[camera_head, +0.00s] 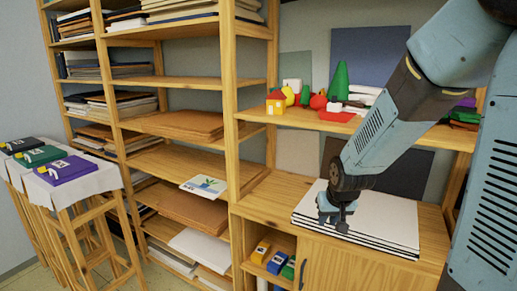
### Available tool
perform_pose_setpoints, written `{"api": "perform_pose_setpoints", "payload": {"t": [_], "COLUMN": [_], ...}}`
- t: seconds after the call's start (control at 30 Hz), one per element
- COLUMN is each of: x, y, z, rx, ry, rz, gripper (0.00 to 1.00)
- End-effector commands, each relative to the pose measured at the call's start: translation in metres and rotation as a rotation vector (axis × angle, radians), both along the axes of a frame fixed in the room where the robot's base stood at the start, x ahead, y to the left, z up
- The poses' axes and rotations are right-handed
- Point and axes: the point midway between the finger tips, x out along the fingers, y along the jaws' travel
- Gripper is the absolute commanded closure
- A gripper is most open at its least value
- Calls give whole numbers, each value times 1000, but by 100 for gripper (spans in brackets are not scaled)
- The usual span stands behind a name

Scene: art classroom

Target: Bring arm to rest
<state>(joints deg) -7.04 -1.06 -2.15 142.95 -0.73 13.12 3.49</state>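My arm comes in from the right side of the head camera view, blue-grey with dark joints. My gripper (337,216) points down over a stack of white boards (386,222) on the wooden cabinet top, at the stack's left end. I see no object held in it. The fingers are small and dark here, and I cannot tell whether they are open or shut, or whether they touch the boards.
A wooden shelf unit (229,70) holds papers and boards. A shelf above the cabinet holds a toy house (276,102) and a green cone (339,82). Stools (85,200) with coloured boxes stand left. A cubby below holds a yellow box (261,252).

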Motion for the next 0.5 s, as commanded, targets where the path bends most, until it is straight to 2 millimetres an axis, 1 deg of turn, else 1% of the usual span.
{"api": "perform_pose_setpoints", "payload": {"t": [0.03,0.1,0.27,0.5], "x": [-5,-15,-39,-81], "y": [-3,-6,-13,-23], "z": [15,31,67,115], "rx": [1,1,1,-2], "ry": [-11,-14,-23,-36], "rz": [-3,-6,-13,-22], "gripper": [77,77,77,77]}}
